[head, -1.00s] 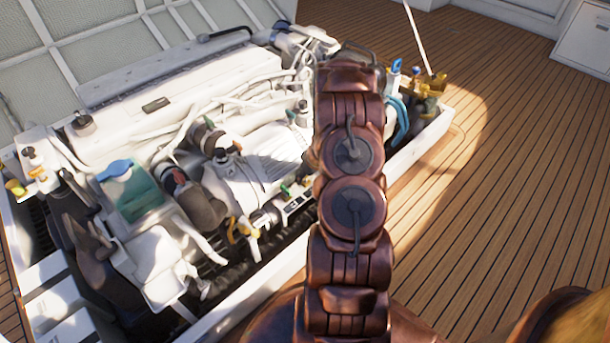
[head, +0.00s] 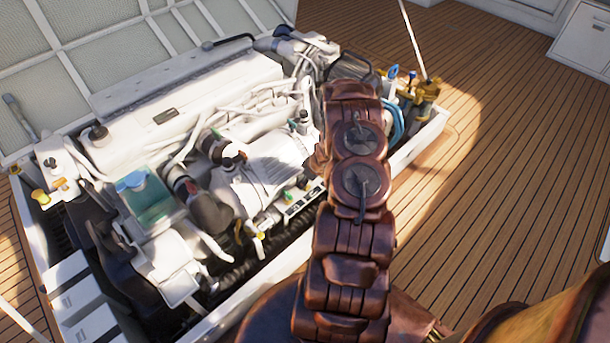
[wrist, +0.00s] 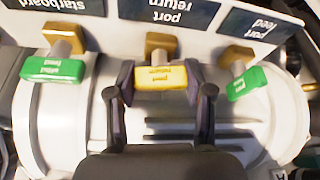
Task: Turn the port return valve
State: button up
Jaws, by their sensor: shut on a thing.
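In the wrist view, the port return valve's yellow handle (wrist: 161,77) sits below its brass fitting (wrist: 160,46), under the "port return" label (wrist: 180,8). It lies level across the picture, its lettering upside down. My gripper (wrist: 161,80) has a dark finger at each end of the handle and is shut on it. A green handle (wrist: 55,69) hangs to the left and another green handle (wrist: 247,82) is tilted to the right. In the head view, my arm hides the gripper and the yellow handle.
The white engine (head: 180,120) fills the hatch, and its pale rim (head: 420,145) runs along the near right side. A green-blue tank (head: 148,200) stands at the left. Brass fittings (head: 425,90) stand at the back right. The wooden deck (head: 500,170) on the right is clear.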

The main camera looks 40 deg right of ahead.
jog(key=shift+d+p, duration=0.25)
jog(key=shift+p, duration=0.35)
jog(key=o, duration=0.9)
jog(key=shift+s, duration=0.1)
jog(key=shift+o, duration=1.3)
jog(key=shift+a+n, duration=0.2)
jog(key=shift+n, duration=0.1)
jog(key=shift+r, duration=0.15)
jog(key=v, duration=1.1)
jog(key=shift+r, duration=0.35)
jog(key=shift+s+d, duration=0.1)
